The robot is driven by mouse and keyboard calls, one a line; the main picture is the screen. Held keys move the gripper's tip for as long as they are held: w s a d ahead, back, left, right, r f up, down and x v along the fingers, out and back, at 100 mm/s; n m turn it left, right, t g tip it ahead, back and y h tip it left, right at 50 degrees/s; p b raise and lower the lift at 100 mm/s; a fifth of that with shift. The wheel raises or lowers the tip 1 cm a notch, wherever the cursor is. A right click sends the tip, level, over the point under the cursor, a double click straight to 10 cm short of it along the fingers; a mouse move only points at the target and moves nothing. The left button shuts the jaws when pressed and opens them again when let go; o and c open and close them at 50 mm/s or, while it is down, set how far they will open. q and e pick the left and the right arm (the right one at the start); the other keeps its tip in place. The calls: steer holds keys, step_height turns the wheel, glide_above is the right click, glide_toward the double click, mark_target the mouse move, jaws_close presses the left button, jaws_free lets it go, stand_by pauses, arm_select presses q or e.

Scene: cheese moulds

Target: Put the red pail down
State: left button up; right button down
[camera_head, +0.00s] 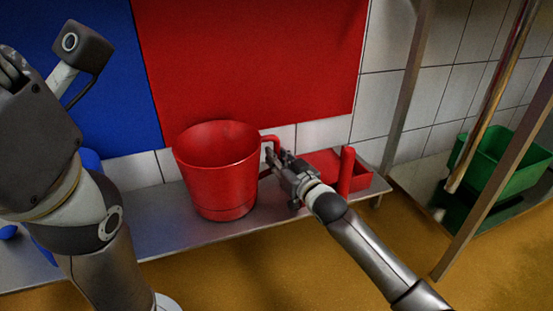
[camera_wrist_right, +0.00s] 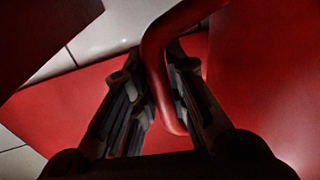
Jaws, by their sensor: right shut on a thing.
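The red pail (camera_head: 215,172) is upright over the metal shelf (camera_head: 160,235), in front of the red and blue wall panels. Its base is at or just above the shelf top; I cannot tell whether it touches. My right gripper (camera_head: 274,155) is shut on the pail's handle at its right side. The handle (camera_wrist_right: 156,55) also shows between the fingers in the right wrist view, with a dim red wall beside it. My left arm is folded at the left of the head view, and its gripper (camera_head: 10,65) is dark and partly cut off, its fingers unclear.
Blue items (camera_head: 90,160) are partly hidden behind my left arm.

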steer(key=c, duration=1.4)
jaws_free()
steer(key=shift+f, duration=0.1)
steer(key=shift+c, duration=0.2)
